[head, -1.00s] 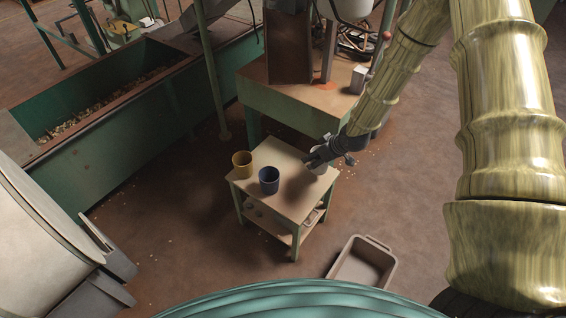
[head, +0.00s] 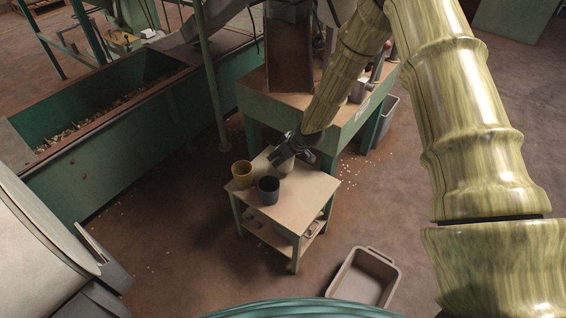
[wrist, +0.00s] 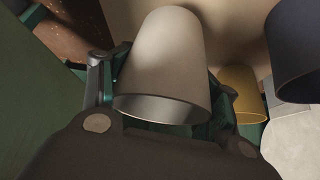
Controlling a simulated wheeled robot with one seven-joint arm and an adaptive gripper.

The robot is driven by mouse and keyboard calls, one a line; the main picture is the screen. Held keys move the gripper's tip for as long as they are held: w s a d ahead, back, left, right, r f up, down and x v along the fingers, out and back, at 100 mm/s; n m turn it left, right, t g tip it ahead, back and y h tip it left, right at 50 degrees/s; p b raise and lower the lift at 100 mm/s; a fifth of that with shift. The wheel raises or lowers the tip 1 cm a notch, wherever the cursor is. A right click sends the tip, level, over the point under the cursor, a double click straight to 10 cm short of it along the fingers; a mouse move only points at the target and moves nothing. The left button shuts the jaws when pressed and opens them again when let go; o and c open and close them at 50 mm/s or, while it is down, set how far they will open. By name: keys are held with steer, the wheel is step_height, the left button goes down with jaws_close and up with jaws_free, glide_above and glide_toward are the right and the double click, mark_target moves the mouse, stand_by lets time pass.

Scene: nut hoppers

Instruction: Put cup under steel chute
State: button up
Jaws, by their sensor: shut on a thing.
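My gripper (head: 281,151) is over the back edge of a small table (head: 305,188). It is shut on a pale beige cup (wrist: 165,62), which shows between the fingers in the wrist view. In the head view the pale cup (head: 282,164) is partly hidden by the gripper. I cannot tell if it touches the tabletop. A yellow cup (head: 243,174) and a dark blue cup (head: 268,189) stand on the table, left and in front of it. A brownish metal chute (head: 290,58) comes down onto the green bench behind. A greyer chute (head: 207,24) slopes at upper left.
The green bench (head: 310,115) stands close behind the table, with a gap between. A green trough (head: 90,110) of nuts lies at left, with a green post (head: 212,85) beside it. A beige bin (head: 364,277) is on the floor in front. The table's right side is clear.

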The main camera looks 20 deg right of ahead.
step_height(320, 180, down, 3)
steer(key=shift+s+d+f, duration=0.1)
steer(key=shift+d+f, duration=0.05)
steer(key=shift+f, duration=0.05)
steer(key=shift+r, duration=0.1)
steer(key=o, duration=0.9)
steer(key=shift+o, duration=0.2)
steer(key=p+v, duration=0.2)
steer(key=v, duration=1)
